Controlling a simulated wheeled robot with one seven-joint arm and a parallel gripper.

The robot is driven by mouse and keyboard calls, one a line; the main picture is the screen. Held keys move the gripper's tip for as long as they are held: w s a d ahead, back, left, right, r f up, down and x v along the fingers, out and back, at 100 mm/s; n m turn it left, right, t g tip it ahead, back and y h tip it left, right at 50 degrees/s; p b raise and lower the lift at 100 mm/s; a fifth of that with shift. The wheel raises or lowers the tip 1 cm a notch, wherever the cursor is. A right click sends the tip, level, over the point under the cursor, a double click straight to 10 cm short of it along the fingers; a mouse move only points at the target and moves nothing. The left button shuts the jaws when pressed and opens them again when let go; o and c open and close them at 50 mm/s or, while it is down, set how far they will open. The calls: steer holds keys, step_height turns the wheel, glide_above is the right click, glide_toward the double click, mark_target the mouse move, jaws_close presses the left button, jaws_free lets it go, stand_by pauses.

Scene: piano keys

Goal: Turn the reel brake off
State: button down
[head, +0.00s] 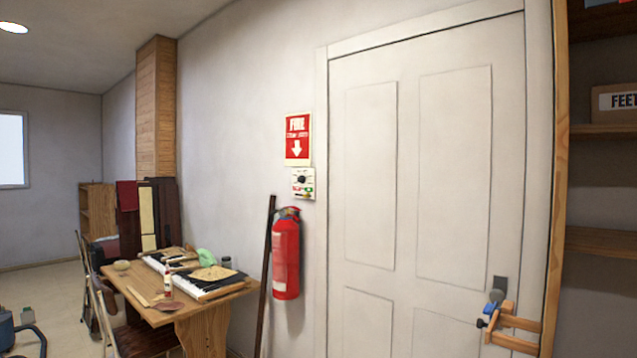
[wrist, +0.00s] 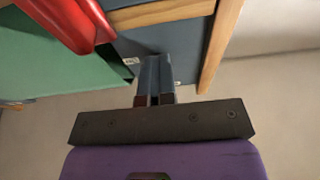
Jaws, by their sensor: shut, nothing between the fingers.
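A small white panel (head: 303,183) with a black round knob is on the wall in the head view, under the red fire sign and left of the door. Red and green marks show along its lower part. No label naming a reel brake can be read, so I cannot tell for sure that this is it, nor its setting. My gripper (wrist: 155,62) shows only in the wrist view. Its two fingers are together with nothing between them. The panel is not seen in the wrist view.
A red fire extinguisher (head: 286,253) hangs below the panel, beside a dark leaning pole (head: 265,275). A cluttered wooden table (head: 190,318) stands to the left. A white door (head: 410,180) with a wooden clamp (head: 512,342) is right. A red object (wrist: 65,22) is near my gripper.

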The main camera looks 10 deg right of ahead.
steer(key=shift+s+d+f, duration=0.15)
steer(key=shift+s+d, duration=0.4)
steer(key=shift+d, duration=0.2)
steer(key=shift+s+r, duration=0.2)
steer(key=shift+s, duration=0.05)
stand_by(0.3)
steer(key=shift+s+d+f, duration=0.1)
steer(key=shift+d+f, duration=0.2)
steer(key=shift+f, duration=0.35)
steer(key=s+a, duration=0.1)
steer(key=a, duration=0.1)
steer(key=s+a, duration=0.2)
steer(key=shift+s+a+r, duration=0.15)
steer(key=shift+s+a, duration=0.15)
